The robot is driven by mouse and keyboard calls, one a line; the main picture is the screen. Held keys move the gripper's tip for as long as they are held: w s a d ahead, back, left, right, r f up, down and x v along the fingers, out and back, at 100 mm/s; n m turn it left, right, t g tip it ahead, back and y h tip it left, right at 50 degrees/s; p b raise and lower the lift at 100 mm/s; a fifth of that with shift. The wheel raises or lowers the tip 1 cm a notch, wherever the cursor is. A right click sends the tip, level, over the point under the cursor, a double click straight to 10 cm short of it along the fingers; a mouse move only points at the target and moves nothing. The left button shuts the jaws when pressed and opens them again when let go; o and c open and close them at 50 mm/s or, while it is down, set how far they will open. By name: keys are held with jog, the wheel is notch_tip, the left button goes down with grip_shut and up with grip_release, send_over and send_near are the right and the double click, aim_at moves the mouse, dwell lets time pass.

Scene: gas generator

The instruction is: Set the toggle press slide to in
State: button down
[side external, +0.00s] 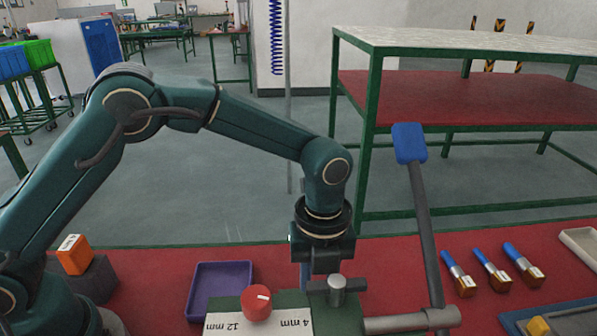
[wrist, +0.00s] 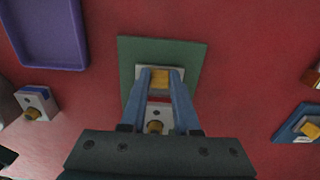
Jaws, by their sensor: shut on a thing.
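The toggle press shows in the side external view, with a green body (side external: 348,318) and a long grey lever (side external: 423,225) that stands tilted and ends in a blue grip (side external: 409,143). My gripper (side external: 318,275) points down behind the press body, which hides its fingertips there. In the wrist view my gripper (wrist: 160,80) has its blue fingers on either side of a yellow block (wrist: 160,77) and is shut on it. This block is at a pale piece over a green plate (wrist: 190,52). I cannot tell for sure whether it belongs to the press slide.
A red dial (side external: 256,303) with a 12 mm and 4 mm scale is at the front. A purple tray (side external: 218,268) lies left of my gripper. Several blue-handled brushes (side external: 490,270) lie at right. An orange block (side external: 75,254) sits at left. The red table (side external: 160,265) has bare areas.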

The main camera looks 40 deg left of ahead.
jog(key=shift+s+d, duration=0.8)
jog(key=shift+d, duration=0.1)
jog(key=c, duration=0.6)
grip_release()
jog(key=shift+c, duration=0.2)
jog(key=shift+r, duration=2.6)
